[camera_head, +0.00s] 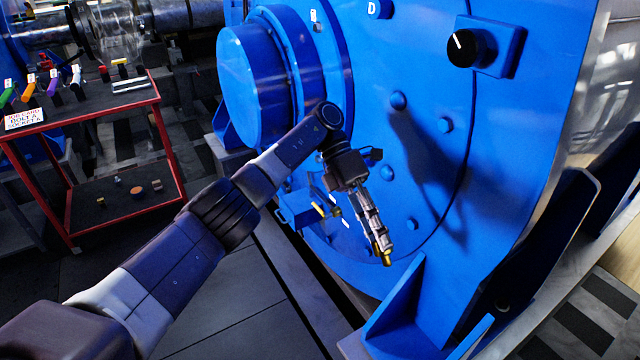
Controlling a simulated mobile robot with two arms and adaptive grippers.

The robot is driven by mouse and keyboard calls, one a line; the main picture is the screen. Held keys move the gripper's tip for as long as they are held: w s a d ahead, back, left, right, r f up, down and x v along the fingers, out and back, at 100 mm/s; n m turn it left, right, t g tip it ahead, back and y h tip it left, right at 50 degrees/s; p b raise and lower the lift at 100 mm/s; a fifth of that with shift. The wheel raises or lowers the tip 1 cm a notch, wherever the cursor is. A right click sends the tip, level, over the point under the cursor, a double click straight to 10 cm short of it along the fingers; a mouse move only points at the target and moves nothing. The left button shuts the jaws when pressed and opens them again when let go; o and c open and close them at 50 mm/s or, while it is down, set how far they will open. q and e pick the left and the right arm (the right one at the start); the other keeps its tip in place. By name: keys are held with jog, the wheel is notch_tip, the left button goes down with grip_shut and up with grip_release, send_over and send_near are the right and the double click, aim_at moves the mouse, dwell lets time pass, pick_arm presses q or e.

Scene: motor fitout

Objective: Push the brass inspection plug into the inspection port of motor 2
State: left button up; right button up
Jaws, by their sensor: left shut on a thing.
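My left arm reaches in from the lower left. My left gripper (379,243) points down in front of the big blue motor housing (500,160). It is shut on the brass inspection plug (386,259), whose gold end shows at the fingertips. The plug is near the lower part of the round end cover; I cannot tell whether it touches the housing. No inspection port can be made out, and no motor number is readable. My right gripper is not in view.
A black knob (462,48) on a blue box sticks out at the upper right. A blue bracket (398,312) rises below the plug. A red-framed cart (70,120) with coloured-handled tools and a sign stands at the left. Grey floor lies between cart and motor.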

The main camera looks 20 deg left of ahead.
pick_arm(q)
jog(key=w+a+f+n+t+b, duration=0.1)
jog(key=w+a+n+t+b, duration=1.2)
jog(key=w+a+n+t, duration=0.3)
jog(key=a+n+t, duration=0.2)
jog(key=n+t, duration=0.2)
jog(key=t, duration=0.1)
jog(key=shift+a+f+n+t+h, duration=0.2)
jog(key=shift+a+n+t+h, duration=0.1)
jog(key=shift+h, duration=0.1)
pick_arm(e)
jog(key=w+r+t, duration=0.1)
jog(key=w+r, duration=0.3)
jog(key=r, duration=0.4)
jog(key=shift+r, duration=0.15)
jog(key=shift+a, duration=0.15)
pick_arm(q)
jog(key=shift+s+d+p+x, duration=0.1)
jog(key=shift+d+p+x, duration=0.1)
jog(key=shift+x, duration=0.75)
jog(key=shift+s+d+p+x, duration=0.1)
jog(key=shift+p+x, duration=0.05)
jog(key=shift+x, duration=0.75)
jog(key=shift+s+d+p+x, duration=0.1)
jog(key=shift+d+p+x, duration=0.1)
jog(key=shift+x, duration=0.75)
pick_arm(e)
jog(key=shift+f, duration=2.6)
